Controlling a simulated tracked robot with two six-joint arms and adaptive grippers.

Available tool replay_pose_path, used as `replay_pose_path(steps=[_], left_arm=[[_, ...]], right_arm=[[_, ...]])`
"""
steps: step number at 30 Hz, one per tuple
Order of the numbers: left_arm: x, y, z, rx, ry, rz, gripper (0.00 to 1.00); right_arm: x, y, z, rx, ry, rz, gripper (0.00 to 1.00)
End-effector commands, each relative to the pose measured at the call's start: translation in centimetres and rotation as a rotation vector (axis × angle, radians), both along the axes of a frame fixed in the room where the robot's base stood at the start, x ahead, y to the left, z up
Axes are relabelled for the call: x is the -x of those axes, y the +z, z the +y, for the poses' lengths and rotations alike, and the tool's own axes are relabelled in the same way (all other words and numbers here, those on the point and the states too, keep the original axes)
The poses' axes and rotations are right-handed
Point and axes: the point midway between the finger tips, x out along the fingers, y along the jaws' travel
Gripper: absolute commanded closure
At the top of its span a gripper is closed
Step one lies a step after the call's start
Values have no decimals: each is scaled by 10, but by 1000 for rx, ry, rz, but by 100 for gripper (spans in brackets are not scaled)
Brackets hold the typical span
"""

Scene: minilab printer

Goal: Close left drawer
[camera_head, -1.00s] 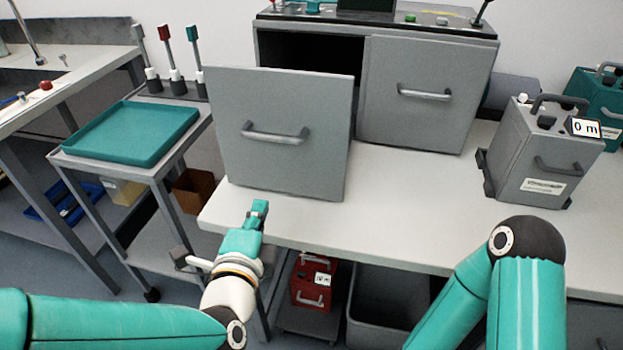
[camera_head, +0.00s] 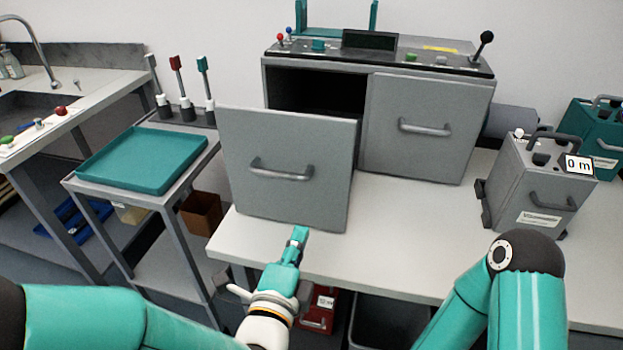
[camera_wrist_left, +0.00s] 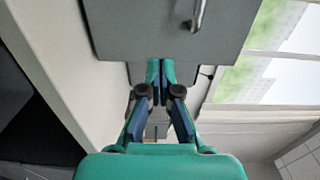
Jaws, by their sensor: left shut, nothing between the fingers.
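The left drawer (camera_head: 285,195) stands pulled out from the grey printer cabinet (camera_head: 470,85), with a dark opening behind its front panel. In the left wrist view, the shut fingertips (camera_wrist_left: 161,68) point at the drawer panel (camera_wrist_left: 130,30), with the handle (camera_wrist_left: 198,14) to the upper right. My right gripper is out of view; only its arm shows at the lower right.
The right drawer (camera_head: 418,150) is shut. A grey box (camera_head: 528,195) with a display reading 0 m stands on the white table (camera_head: 400,225) at right. A cart with a teal tray (camera_head: 145,160) stands at left. A red box (camera_head: 318,313) sits below the table.

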Motion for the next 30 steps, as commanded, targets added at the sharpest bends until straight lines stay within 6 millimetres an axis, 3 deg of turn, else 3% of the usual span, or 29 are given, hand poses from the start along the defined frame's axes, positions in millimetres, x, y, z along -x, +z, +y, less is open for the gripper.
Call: replay_pose_path(steps=[6, 15, 29, 30], left_arm=[[-50, 1, -15, 2, 4, -3, 100], [-95, 1, -31, 2, 0, -3, 100], [-106, 0, -35, 2, -1, -3, 100], [-107, 0, -25, 2, 5, -3, 100]], right_arm=[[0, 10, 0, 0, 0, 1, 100], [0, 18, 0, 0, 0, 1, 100], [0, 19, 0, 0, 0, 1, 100], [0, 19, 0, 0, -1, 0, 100]])
